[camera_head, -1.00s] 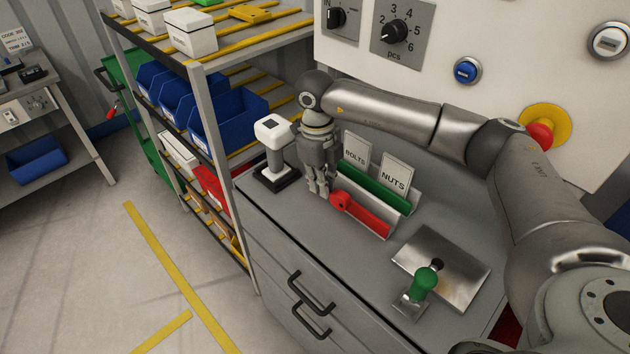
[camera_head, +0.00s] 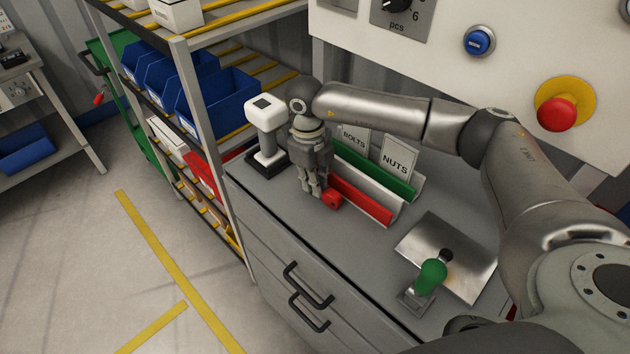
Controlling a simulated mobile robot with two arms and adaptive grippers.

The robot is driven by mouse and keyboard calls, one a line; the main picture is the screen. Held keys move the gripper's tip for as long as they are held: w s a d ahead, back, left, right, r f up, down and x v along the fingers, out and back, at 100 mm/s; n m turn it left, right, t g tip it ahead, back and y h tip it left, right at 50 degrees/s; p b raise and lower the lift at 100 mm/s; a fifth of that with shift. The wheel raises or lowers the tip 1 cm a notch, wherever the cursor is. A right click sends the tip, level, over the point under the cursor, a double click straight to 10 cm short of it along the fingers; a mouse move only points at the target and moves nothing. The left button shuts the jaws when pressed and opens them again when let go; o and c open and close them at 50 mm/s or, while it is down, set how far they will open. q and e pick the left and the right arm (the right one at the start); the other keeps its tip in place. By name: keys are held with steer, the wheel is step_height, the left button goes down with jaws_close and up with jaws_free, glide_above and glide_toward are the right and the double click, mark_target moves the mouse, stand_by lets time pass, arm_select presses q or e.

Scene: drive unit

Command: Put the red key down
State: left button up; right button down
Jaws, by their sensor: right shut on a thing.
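The red key (camera_head: 332,200) shows as a small red piece with a round end, at the fingertips of my right gripper, by the near left end of the red bin (camera_head: 365,202). My right gripper (camera_head: 314,192) points down over the left part of the grey worktop and is shut on the red key. The fingers hide part of the key. I cannot tell whether the key touches the worktop. My left gripper is not in view.
A white-headed scanner on a stand (camera_head: 266,135) is left of the gripper. Right are a green bin (camera_head: 385,175), BOLTS and NUTS cards (camera_head: 397,172), a metal plate (camera_head: 465,262) and a green-knobbed lever (camera_head: 431,276). The worktop's front left is clear.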

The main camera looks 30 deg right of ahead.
steer(key=c, duration=1.9)
jaws_free()
steer(key=shift+w+f, duration=0.1)
steer(key=shift+f, duration=0.05)
steer(key=shift+d, duration=0.1)
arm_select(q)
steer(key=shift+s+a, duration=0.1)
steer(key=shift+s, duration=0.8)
arm_select(e)
steer(key=shift+r+p, duration=0.3)
steer(key=shift+w+r, duration=0.1)
steer(key=shift+r, duration=0.15)
arm_select(q)
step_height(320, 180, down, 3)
steer(key=b, duration=0.3)
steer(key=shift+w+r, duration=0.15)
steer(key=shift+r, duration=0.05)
arm_select(e)
steer(key=r, duration=1.1)
steer(key=shift+w+a+r, duration=0.2)
steer(key=shift+w+a, duration=0.1)
steer(key=shift+w, duration=0.1)
